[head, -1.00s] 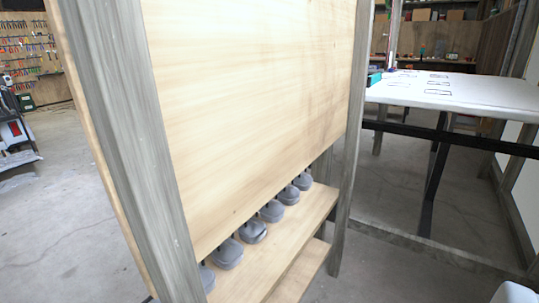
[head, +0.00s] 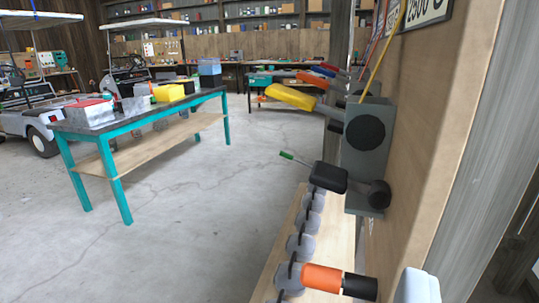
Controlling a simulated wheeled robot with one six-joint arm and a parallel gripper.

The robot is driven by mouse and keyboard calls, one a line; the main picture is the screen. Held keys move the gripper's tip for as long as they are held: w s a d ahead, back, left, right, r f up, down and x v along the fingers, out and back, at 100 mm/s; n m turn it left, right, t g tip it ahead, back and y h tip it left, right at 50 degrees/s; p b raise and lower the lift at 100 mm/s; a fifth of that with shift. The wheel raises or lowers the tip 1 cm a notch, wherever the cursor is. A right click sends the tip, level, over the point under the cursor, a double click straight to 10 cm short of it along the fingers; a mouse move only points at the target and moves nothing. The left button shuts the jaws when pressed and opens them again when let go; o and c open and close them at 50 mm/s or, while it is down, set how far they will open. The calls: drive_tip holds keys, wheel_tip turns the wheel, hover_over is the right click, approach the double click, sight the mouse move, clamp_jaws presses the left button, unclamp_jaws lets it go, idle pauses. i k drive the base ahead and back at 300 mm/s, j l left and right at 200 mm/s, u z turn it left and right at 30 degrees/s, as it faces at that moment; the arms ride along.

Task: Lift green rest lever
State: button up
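A thin lever with a small green tip (head: 286,155) sticks out to the left from a black block (head: 328,177), low on the grey housing (head: 367,145) of the wall panel. It is the only green-tipped lever I can make out, and it tilts up toward its tip. A pale rounded part (head: 418,287) at the bottom right may be mine. The fingers of my gripper do not show, and nothing is seen touching the green tip.
Above it a yellow lever (head: 292,97) juts out, with orange, red and blue ones behind. An orange and black handle (head: 323,278) is nearer, low down. Grey weights (head: 302,246) line a wooden shelf (head: 270,285). A teal bench (head: 135,122) stands left; floor between is clear.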

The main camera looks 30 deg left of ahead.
sight(285, 155)
drive_tip(key=i+j, duration=0.15)
drive_tip(key=j, duration=0.25)
drive_tip(key=i+j, duration=0.15)
drive_tip(key=j, duration=0.2)
drive_tip(key=i+j+z, duration=0.1)
drive_tip(key=j, duration=0.3)
drive_tip(key=i+j, duration=0.2)
drive_tip(key=j, duration=0.2)
drive_tip(key=i+j, duration=0.1)
drive_tip(key=j, duration=0.3)
drive_tip(key=i+j+z, duration=0.1)
drive_tip(key=j, duration=0.3)
drive_tip(key=i+j, duration=0.2)
drive_tip(key=j, duration=0.2)
drive_tip(key=i+j, duration=0.3)
drive_tip(key=i, duration=0.2)
drive_tip(key=i+j, duration=0.35)
drive_tip(key=i, duration=0.15)
drive_tip(key=l+z, duration=0.05)
